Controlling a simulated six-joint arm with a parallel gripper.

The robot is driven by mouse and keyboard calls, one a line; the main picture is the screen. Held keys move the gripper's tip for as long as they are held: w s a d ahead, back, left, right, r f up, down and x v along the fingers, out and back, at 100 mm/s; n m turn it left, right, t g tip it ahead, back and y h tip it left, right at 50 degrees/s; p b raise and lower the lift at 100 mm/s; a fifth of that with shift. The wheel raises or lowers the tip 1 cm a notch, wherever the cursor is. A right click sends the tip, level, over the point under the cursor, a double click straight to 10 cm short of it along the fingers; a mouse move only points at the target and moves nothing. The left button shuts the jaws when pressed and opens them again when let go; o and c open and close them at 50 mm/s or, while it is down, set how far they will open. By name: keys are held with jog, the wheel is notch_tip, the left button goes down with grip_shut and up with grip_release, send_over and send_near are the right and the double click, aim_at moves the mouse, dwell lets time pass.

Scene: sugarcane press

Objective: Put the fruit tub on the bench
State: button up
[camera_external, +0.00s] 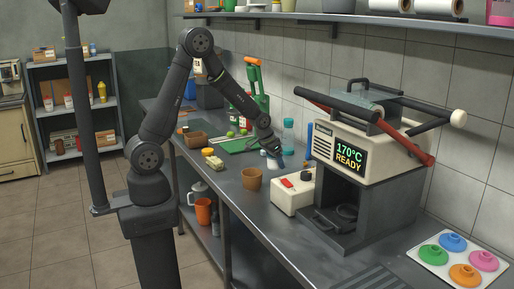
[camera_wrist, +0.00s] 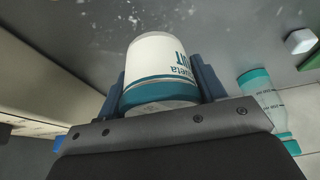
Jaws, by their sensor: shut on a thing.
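A white tub (camera_wrist: 155,52) with a teal band and teal lettering is held in my gripper in the wrist view. The lettering is only partly visible, so I cannot confirm that this is the fruit tub. My gripper (camera_wrist: 160,82) is shut on it, with a dark blue finger on each side. In the external view my gripper (camera_external: 272,150) is low over the back half of the grey bench (camera_external: 225,183), left of the press. The held tub is mostly hidden there, and I cannot tell whether it touches the bench.
A clear bottle with teal ends (camera_wrist: 262,98) stands close beside my gripper. A green board (camera_external: 236,146) with limes lies behind. A brown cup (camera_external: 252,179), a white switch box (camera_external: 292,193) and the press (camera_external: 358,150) are nearer. The bench front has free room.

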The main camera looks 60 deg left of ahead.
notch_tip(320, 180, up, 18)
jog(key=w+a+n+g+y, duration=0.15)
jog(key=a+n, duration=0.25)
jog(key=a, duration=1.2)
jog(key=w+a+n+y, duration=0.15)
jog(key=a+n, duration=0.25)
jog(key=a, duration=1.2)
jog(key=s+a+n+g+y, duration=0.1)
jog(key=s+a+n, duration=0.3)
jog(key=a, duration=0.9)
jog(key=s+a+n, duration=0.1)
jog(key=s+a, duration=0.6)
jog(key=a, duration=0.5)
notch_tip(320, 180, down, 11)
jog(key=s+a+f, duration=0.1)
jog(key=a+f, duration=0.1)
jog(key=a, duration=0.1)
jog(key=s+a+f, duration=0.2)
jog(key=a, duration=0.1)
jog(key=s+a+f, duration=0.1)
jog(key=a+f, duration=0.1)
jog(key=a, duration=0.2)
jog(key=shift+s+f, duration=0.35)
jog(key=shift+f, duration=0.05)
jog(key=shift+s+a+f, duration=0.2)
jog(key=shift+a+f, duration=0.1)
jog(key=shift+f, duration=1.9)
